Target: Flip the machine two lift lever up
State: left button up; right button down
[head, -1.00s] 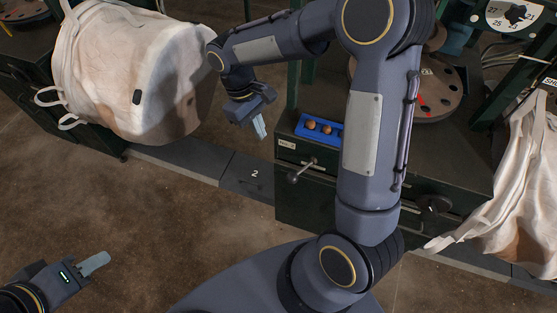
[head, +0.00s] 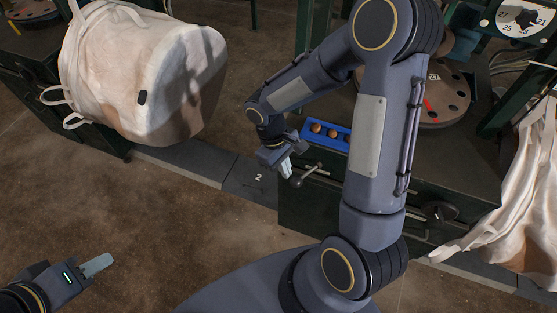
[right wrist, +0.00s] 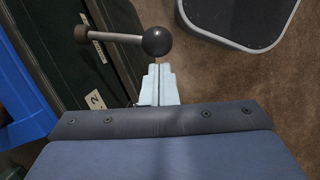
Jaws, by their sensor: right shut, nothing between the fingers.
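The lift lever (head: 308,173) is a metal rod with a dark ball knob on the front of the dark machine cabinet (head: 309,212). In the right wrist view, the lever's ball knob (right wrist: 157,41) lies just beyond my fingertips, with its rod running left to a hub. My right gripper (head: 287,171) is shut and empty, close beside the knob; it also shows in the right wrist view (right wrist: 158,70). I cannot tell whether the fingertips touch the knob. My left gripper (head: 97,264) is at lower left over the floor, far from the lever; its finger gap is not clear.
A blue tray (head: 340,143) with several brown balls sits on the cabinet top. A black knob (head: 439,212) is on the cabinet's right.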

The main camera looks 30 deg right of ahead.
aim_at(297, 184)
jog(key=shift+s, duration=0.15)
dwell(0.3)
jog(key=shift+s+n, duration=0.2)
jog(key=shift+n, duration=0.2)
pick_arm(q)
jog(key=shift+f, duration=0.1)
pick_arm(e)
jog(key=shift+s+n+t+h+b, duration=0.3)
jog(key=shift+s+n+h+b, duration=0.1)
jog(key=shift+s+n, duration=0.95)
jog(key=n, duration=0.1)
jog(key=s+n, duration=0.2)
jog(key=shift+d+t+h, duration=0.25)
jog(key=shift+t+h, duration=0.05)
pick_arm(q)
jog(key=shift+s+d+f+b, duration=0.4)
jog(key=shift+s+d+f, duration=0.35)
jog(key=shift+s, duration=0.2)
pick_arm(e)
jog(key=shift+s+d+n+t, duration=0.3)
jog(key=shift+s+d+n, duration=0.4)
jog(key=shift+s+n, duration=0.25)
jog(key=shift+s+d+n+t, duration=0.3)
jog(key=shift+s+d+n, duration=0.35)
jog(key=shift+s+n, duration=0.25)
jog(key=shift+d, duration=0.1)
